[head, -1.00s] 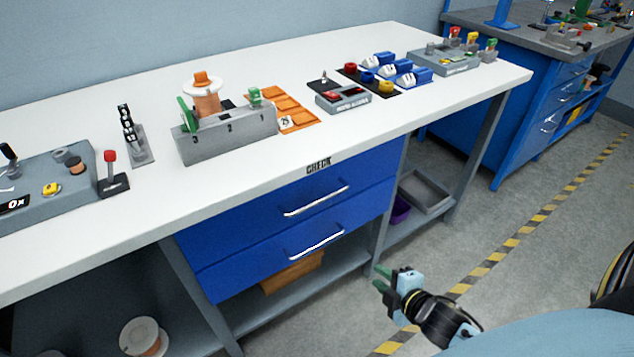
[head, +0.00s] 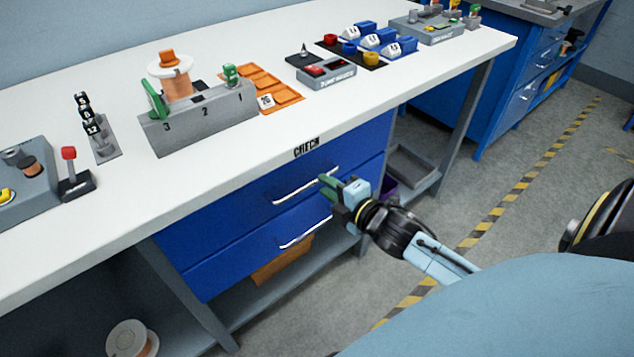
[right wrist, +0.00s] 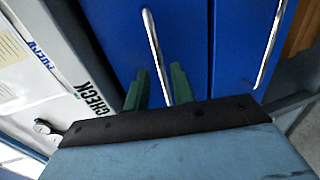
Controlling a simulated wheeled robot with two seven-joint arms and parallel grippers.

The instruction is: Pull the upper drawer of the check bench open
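The check bench's upper drawer (head: 230,215) is blue and looks closed, below the CHECK label. Its silver bar handle (head: 300,187) also shows in the right wrist view (right wrist: 153,40). My right gripper (head: 326,187), with green fingers, is at the right end of this handle in the head view. In the right wrist view the fingers (right wrist: 159,88) are apart, and the handle's near end runs between them. I cannot tell whether they touch it. My left gripper is not in view.
The lower drawer (head: 235,258) with its own handle (head: 305,236) lies just beneath. The white benchtop (head: 220,180) above holds a grey numbered block (head: 205,118) and other fixtures. Open floor (head: 515,190) lies to the right.

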